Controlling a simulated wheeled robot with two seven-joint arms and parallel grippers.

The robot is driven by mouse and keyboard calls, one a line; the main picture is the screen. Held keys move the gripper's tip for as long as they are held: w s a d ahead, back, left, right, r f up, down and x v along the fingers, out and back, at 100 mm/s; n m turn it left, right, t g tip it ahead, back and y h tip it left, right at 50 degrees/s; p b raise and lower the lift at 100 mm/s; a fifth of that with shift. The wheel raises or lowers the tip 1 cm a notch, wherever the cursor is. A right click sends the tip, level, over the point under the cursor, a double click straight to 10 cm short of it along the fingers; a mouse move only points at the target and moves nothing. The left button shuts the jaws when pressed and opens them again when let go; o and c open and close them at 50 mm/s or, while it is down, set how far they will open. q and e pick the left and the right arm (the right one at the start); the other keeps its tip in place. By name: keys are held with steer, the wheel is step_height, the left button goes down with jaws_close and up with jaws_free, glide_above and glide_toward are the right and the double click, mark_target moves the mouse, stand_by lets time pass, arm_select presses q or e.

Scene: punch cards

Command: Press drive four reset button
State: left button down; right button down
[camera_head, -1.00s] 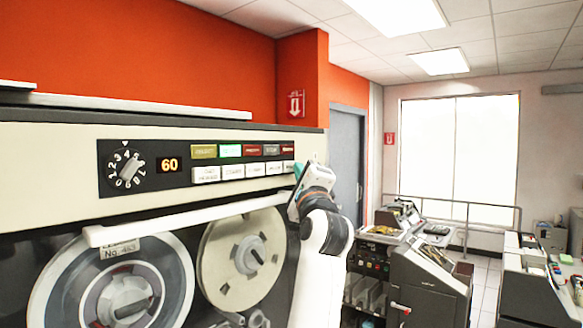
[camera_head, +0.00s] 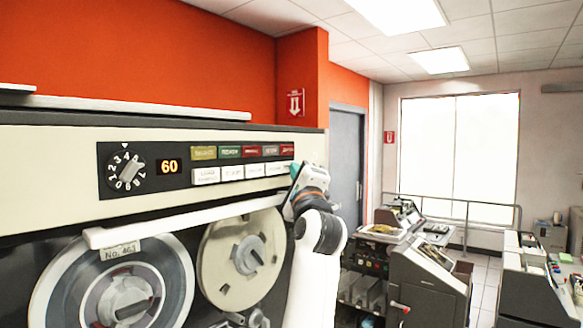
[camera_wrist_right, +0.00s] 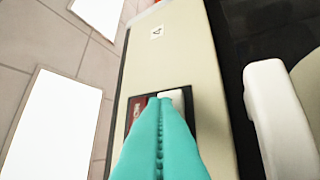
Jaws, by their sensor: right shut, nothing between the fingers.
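The drive's control panel (camera_head: 240,164) has a row of coloured indicators above a row of white buttons. My right gripper (camera_head: 293,169) is shut and empty at the panel's right end, over the last white button of the lower row. In the right wrist view, its teal fingertips (camera_wrist_right: 161,98) lie at a white button (camera_wrist_right: 174,96) beside a red indicator (camera_wrist_right: 138,108). I cannot tell whether they touch it. A label reading 4 (camera_wrist_right: 157,32) sits on the cream panel near these. The button's lettering is hidden or too small to read. My left gripper is not in view.
A numbered dial (camera_head: 126,171) and an orange display reading 60 (camera_head: 169,166) are at the panel's left. A white rail (camera_head: 180,217) juts out below the panel, above two tape reels (camera_head: 117,290). Office machines (camera_head: 425,280) stand at the right.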

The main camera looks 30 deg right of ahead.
steer(key=shift+s, duration=0.1)
stand_by(0.3)
steer(key=shift+s+d, duration=0.3)
steer(key=shift+s, duration=0.4)
steer(key=s, duration=0.1)
steer(key=s+d, duration=0.1)
steer(key=s, duration=0.1)
steer(key=s+d+b, duration=0.1)
steer(key=shift+s, duration=0.3)
stand_by(0.6)
